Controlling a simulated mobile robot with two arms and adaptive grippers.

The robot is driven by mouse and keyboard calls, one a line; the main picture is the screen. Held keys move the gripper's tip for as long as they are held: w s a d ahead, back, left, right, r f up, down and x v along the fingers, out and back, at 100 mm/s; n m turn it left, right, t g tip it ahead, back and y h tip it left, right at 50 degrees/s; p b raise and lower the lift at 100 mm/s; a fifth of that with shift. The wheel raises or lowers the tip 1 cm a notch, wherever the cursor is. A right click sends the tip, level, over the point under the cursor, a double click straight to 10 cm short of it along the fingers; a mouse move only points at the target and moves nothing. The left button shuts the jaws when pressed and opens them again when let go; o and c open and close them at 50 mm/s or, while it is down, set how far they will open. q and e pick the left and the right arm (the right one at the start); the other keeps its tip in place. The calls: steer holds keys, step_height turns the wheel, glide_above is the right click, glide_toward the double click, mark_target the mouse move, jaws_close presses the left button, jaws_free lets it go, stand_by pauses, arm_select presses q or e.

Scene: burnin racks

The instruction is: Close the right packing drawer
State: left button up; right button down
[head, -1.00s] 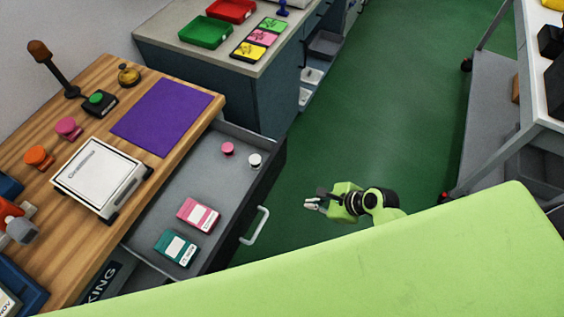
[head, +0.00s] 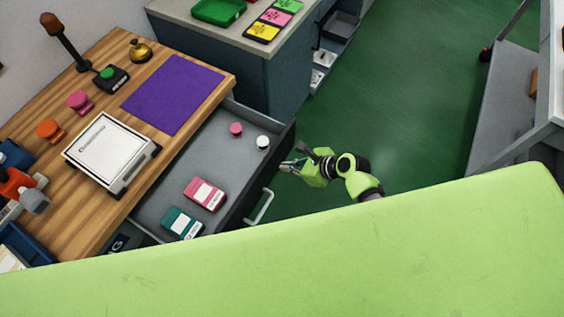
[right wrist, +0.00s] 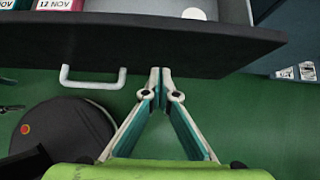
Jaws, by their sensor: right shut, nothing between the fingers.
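The right packing drawer (head: 160,216) stands pulled out from under the wooden bench. It holds a pink box (head: 204,194), a teal box (head: 182,223), a pink round piece (head: 236,129) and a white round piece (head: 263,143). Its white handle (head: 262,207) is on the dark front panel, and it also shows in the right wrist view (right wrist: 93,82). My right gripper (head: 284,166) is shut and empty, just outside the drawer front, toward its far end. In the right wrist view the fingertips (right wrist: 160,72) point at the dark front, right of the handle. My left gripper is not in view.
On the wooden bench (head: 95,215) are a white scale (head: 108,150), a purple mat (head: 172,103), a gold bell (head: 140,51) and a green button (head: 108,73). A grey-topped cabinet (head: 270,47) stands beyond the drawer. A grey cart (head: 515,110) is at the right. Green floor lies between.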

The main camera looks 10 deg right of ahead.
steer(key=shift+w+a, duration=0.7)
steer(key=shift+a, duration=0.1)
